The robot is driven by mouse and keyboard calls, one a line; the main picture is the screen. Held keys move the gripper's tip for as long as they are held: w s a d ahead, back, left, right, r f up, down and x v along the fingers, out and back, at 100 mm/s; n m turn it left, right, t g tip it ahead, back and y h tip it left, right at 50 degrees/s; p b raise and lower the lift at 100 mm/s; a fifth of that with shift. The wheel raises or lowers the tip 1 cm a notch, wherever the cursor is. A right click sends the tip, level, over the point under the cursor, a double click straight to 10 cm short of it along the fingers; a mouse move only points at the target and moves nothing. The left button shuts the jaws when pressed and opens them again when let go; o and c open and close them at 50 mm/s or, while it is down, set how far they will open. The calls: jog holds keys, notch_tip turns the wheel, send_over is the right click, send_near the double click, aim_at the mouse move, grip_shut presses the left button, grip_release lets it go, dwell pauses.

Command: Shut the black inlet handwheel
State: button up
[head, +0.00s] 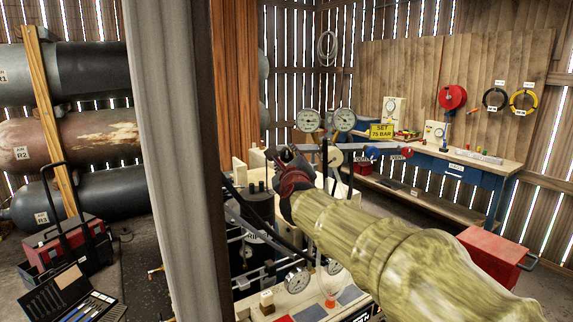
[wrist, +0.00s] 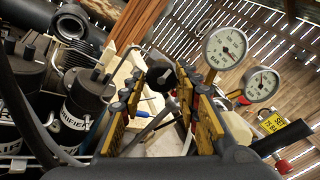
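A round black handwheel (wrist: 160,71) shows in the wrist view, ahead of my gripper and between the lines of its two fingers. It looks like the inlet handwheel, but no label on it is readable. My gripper (wrist: 160,92) has yellow and black fingers, spread apart with a visible gap. I cannot tell whether either finger touches the wheel. In the head view my gripper (head: 289,165) reaches in over the compressor, and its wrist and arm hide much of the area around the wheel.
Two pressure gauges (wrist: 225,48) (wrist: 261,84) stand right of the fingers, near a yellow sign (wrist: 287,133). Black filter cylinders (wrist: 84,108) stand at left. In the head view, a post (head: 168,150) stands left of the compressor, and a blue workbench (head: 455,170) stands behind at right.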

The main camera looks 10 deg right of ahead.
jog(key=shift+o, duration=1.3)
jog(key=shift+r, duration=0.1)
jog(key=s, duration=0.4)
jog(key=s+a, duration=0.1)
jog(key=s, duration=0.1)
